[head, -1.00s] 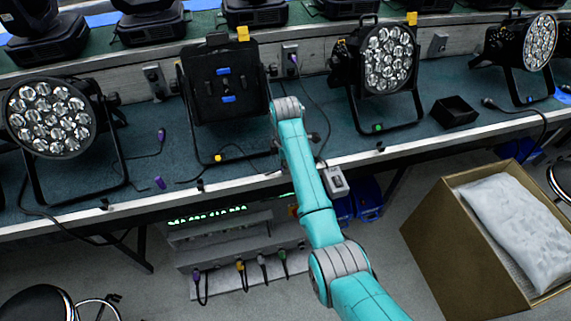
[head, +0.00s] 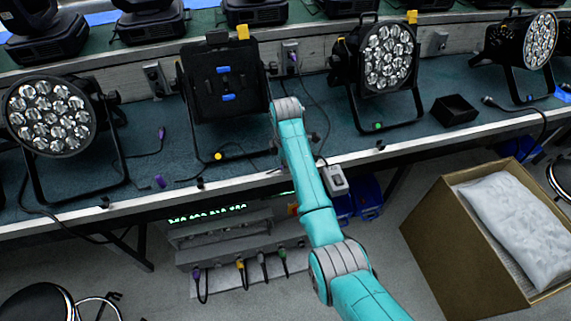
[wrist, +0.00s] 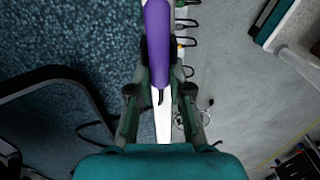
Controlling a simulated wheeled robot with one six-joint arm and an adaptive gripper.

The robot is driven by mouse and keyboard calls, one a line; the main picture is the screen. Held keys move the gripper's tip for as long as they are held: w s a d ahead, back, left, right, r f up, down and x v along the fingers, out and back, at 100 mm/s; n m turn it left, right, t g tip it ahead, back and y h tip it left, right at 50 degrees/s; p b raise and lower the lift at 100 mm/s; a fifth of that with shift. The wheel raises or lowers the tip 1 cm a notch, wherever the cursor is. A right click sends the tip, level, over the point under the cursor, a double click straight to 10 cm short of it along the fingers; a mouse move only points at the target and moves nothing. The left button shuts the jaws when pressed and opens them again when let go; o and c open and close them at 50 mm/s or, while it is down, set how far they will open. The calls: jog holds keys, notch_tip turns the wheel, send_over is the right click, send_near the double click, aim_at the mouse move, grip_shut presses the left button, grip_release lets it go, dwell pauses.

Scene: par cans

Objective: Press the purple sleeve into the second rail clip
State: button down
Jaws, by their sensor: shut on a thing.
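The purple sleeve (wrist: 157,28) shows in the wrist view as a long rod running up out of the top of the picture. My gripper (wrist: 160,68) is shut on its lower end, with dark fingers on both sides. The sleeve lies over the pale front edge of the bench (wrist: 163,122). In the head view my arm hides the gripper. Small dark clips (head: 200,183) sit along the bench's front rail (head: 235,183). I cannot tell whether the sleeve touches a clip. Another purple piece (head: 160,182) lies at the rail's left part.
Par cans stand on the bench, one at left (head: 50,118) and one right of my arm (head: 388,58); a black one (head: 226,112) faces away. An open carton (head: 480,245) stands at right. Cable loops hang from a panel (head: 225,255) under the bench.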

jog(key=c, duration=1)
grip_release()
jog(key=shift+f, duration=0.25)
jog(key=shift+r, duration=0.1)
jog(key=shift+r, duration=0.1)
jog(key=shift+r, duration=0.35)
notch_tip(320, 180, up, 7)
jog(key=shift+f, duration=0.2)
